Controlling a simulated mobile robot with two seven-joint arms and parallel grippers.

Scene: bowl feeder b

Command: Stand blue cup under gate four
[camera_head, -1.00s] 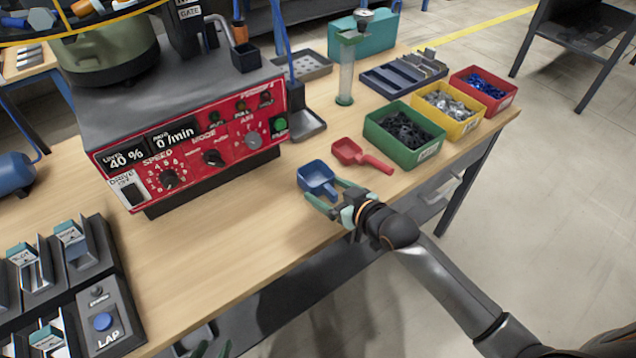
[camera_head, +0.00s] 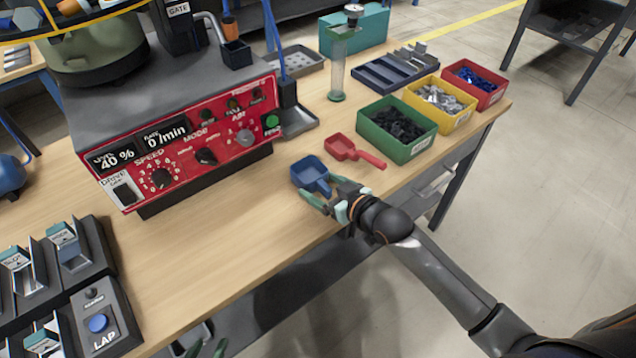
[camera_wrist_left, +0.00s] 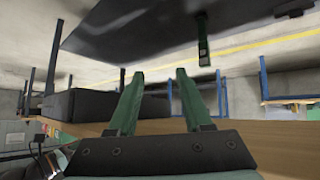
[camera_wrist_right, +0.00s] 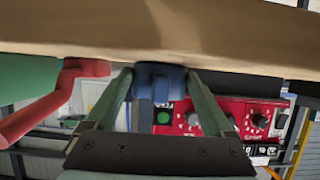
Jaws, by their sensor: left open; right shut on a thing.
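A blue scoop-shaped cup (camera_head: 310,174) is near the front edge of the wooden bench, right of the red machine. My right gripper (camera_head: 326,192) is shut on its near end. In the right wrist view the blue cup (camera_wrist_right: 160,80) sits between the fingertips, close to the bench top; I cannot tell whether it touches. My left gripper (camera_head: 208,349) is low at the bottom edge of the head view, in front of the bench. In the left wrist view its fingers (camera_wrist_left: 156,75) are apart and empty. A "GATE" sign (camera_head: 178,9) tops a dark post; no gate four is legible.
A red scoop (camera_head: 355,151) lies just behind the blue cup. Green (camera_head: 414,151), yellow (camera_head: 452,119) and red (camera_head: 489,97) bins stand to the right. The red control machine (camera_head: 190,150) fills the middle left. Dark slotted holders (camera_head: 98,250) stand at the left. Bench front is clear.

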